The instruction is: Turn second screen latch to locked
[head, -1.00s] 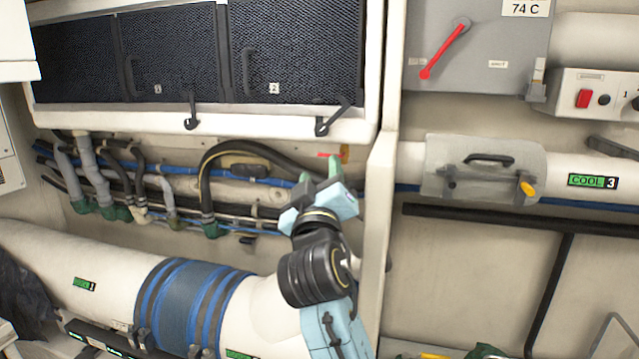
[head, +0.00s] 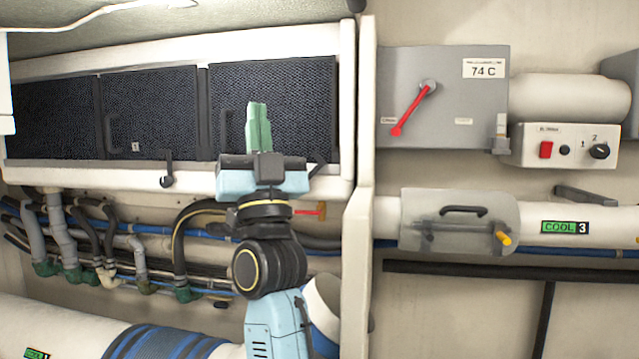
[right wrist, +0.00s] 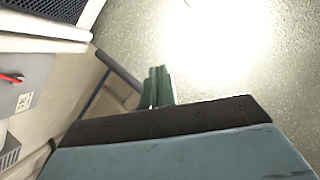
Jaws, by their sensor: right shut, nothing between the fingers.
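The second screen latch (head: 318,168) is a dark lever on the lower white frame, below the right-hand screen (head: 305,100). Its upper end slants up to the right; its pivot is hidden behind my gripper. The first screen latch (head: 167,175) hangs at the frame further left, its lever pointing roughly upright. My right gripper (head: 258,104) is shut and empty. Its green fingers point up in front of the right-hand screen, hiding its number label. Its body covers the frame just left of the second latch. In the right wrist view the shut fingers (right wrist: 158,72) point toward the ceiling. My left gripper is not in view.
Hoses and pipes (head: 130,265) run below the screens. A white vertical post (head: 361,150) stands right of them. Beyond it are a grey box with a red lever (head: 412,108), a switch panel (head: 565,147) and a clear-covered pipe section (head: 455,222).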

